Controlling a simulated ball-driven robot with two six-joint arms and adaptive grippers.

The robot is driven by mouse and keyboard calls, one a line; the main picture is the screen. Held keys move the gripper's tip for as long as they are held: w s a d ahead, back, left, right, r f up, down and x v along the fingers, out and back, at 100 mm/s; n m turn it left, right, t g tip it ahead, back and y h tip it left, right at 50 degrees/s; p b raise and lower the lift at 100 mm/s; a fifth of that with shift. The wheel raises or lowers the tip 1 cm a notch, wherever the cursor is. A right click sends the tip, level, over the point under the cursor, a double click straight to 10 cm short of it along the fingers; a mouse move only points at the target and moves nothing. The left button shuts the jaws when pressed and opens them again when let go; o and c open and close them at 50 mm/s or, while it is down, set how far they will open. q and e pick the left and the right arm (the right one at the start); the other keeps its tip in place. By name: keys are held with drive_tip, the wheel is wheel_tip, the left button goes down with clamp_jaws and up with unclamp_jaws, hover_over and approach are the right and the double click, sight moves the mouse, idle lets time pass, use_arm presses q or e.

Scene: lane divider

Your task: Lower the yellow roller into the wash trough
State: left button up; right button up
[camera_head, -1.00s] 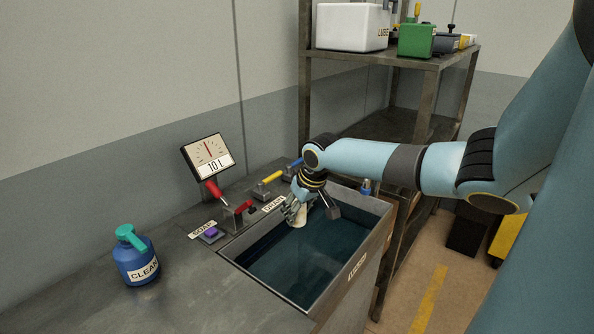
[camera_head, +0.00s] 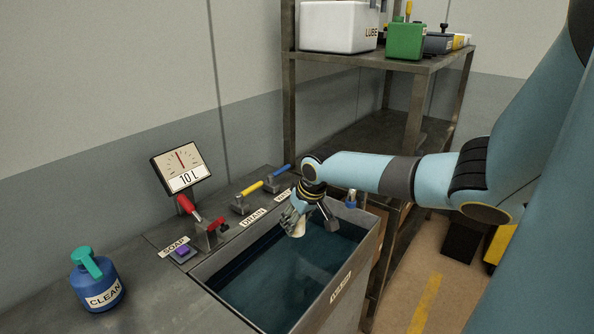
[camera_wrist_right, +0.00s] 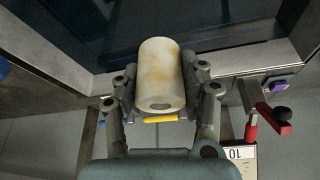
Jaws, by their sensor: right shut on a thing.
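The yellow roller (camera_wrist_right: 160,75), a pale cream-yellow worn cylinder, is held between the fingers of my right gripper (camera_wrist_right: 158,92). In the head view the roller (camera_head: 299,229) shows as a small pale end below the right gripper (camera_head: 296,220). Both appear over the wash trough (camera_head: 340,285), near its far side. The trough holds dark blue water, and its metal rim (camera_wrist_right: 235,60) crosses behind the roller in the wrist view. I cannot tell how high the roller is above the water. My left gripper is not in view.
A blue cleaner jug (camera_head: 97,285) stands on the counter at left. A metal shelf (camera_head: 440,62) stands behind.

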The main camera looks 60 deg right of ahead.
idle(0.4)
drive_tip(key=shift+f+b, duration=0.75)
drive_tip(key=shift+f, duration=0.25)
drive_tip(key=shift+f+b, duration=4.45)
drive_tip(key=shift+f, duration=1.25)
drive_tip(key=shift+f+b, duration=0.5)
drive_tip(key=shift+f, duration=0.15)
drive_tip(key=o, duration=1.3)
drive_tip(key=shift+o, duration=0.2)
drive_tip(key=v, duration=1.2)
